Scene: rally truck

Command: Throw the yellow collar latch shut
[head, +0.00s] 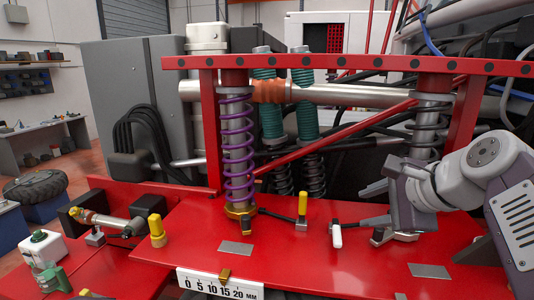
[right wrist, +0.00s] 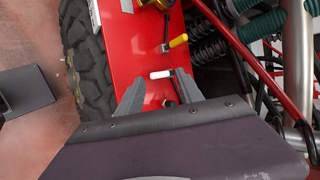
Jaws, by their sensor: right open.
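The latch with the yellow handle (head: 302,205) stands upright on the red deck, right of the gold collar (head: 238,213) under the purple spring. A dark rod runs from the collar towards the latch's foot. The yellow handle (right wrist: 178,41) also shows in the right wrist view, beyond the fingertips. A white-handled latch (head: 336,235) stands nearer my right gripper (head: 353,207), and its white handle (right wrist: 160,74) lies just ahead of the fingers. My right gripper is open and empty, its fingers pointing left towards the latches. My left gripper is out of view.
A second yellow-topped post (head: 157,231) stands on the deck at left. A millimetre scale (head: 220,284) is on the deck's front edge. The red crossbar (head: 345,65) and right-hand spring strut (head: 430,120) stand behind my right gripper. The front deck is mostly clear.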

